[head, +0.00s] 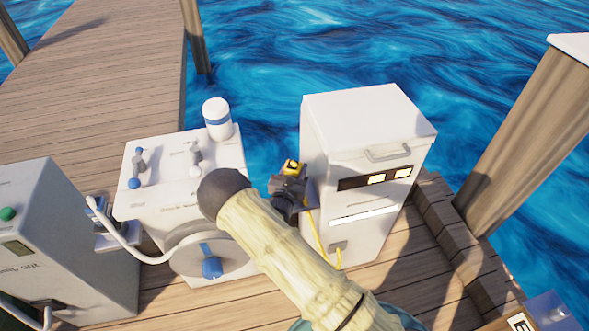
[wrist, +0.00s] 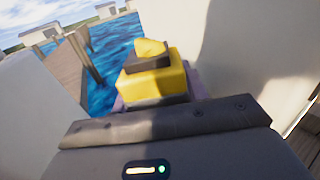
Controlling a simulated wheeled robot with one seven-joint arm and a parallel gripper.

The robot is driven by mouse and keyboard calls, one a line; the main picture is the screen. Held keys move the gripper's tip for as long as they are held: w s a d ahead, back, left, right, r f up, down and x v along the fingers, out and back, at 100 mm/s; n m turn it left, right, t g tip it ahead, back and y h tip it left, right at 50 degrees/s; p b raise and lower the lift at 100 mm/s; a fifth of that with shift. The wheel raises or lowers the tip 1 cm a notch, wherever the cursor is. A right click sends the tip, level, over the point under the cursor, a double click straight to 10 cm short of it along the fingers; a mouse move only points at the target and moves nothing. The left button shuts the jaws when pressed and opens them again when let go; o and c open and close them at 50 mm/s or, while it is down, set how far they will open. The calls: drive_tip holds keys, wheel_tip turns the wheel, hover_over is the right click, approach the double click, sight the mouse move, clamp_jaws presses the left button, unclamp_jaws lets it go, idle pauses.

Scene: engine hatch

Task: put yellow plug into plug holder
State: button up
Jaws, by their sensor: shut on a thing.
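The yellow plug (head: 292,167) shows in the head view at the left side of the tall white cabinet (head: 365,130), with my dark gripper (head: 287,190) just below it. In the wrist view the yellow plug (wrist: 155,77) is a block with a darker collar and a yellow top, beyond the dark bar of my gripper. My gripper is shut on the plug. A greyish-purple piece (wrist: 198,88) shows around the plug's base, perhaps the plug holder; I cannot tell whether the plug is seated in it. The plug's lower end is hidden.
A yellow cable (head: 313,236) runs down to a grey socket (head: 338,247) on the tall cabinet's front. A white box with switches (head: 165,205) and a blue-handled dial (head: 211,262) stands to the left. My pale arm crosses the middle. Water lies behind the wooden deck.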

drive_tip(key=o, duration=1.3)
drive_tip(key=shift+f, duration=0.15)
drive_tip(key=shift+c, duration=0.2)
drive_tip(key=v, duration=1.7)
drive_tip(key=shift+s, duration=0.25)
